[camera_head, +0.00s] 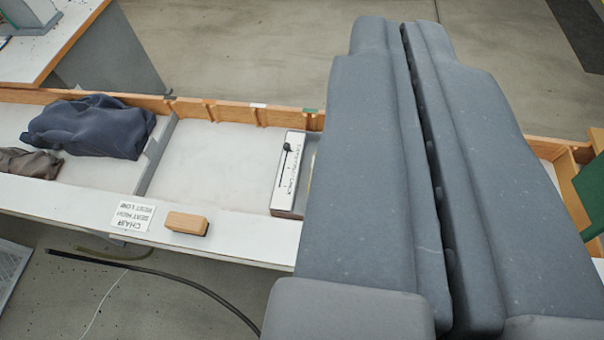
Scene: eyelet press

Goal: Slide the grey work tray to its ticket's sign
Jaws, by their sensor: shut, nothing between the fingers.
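My gripper (402,30) fills the right half of the view, its two long grey fingers shut together with only a thin dark seam between them. They extend over the bench and hide a large part of it. I cannot make out the grey work tray or its ticket; either may be behind the fingers. A small white sign (132,216) with upside-down black lettering lies on the bench's near edge at the left. I cannot read it reliably.
The white bench (240,232) has a wooden back rail (235,113) and a grey divider (157,155). Dark blue cloth (90,125) and brown cloth (28,162) lie left. A green panel (592,195) is right.

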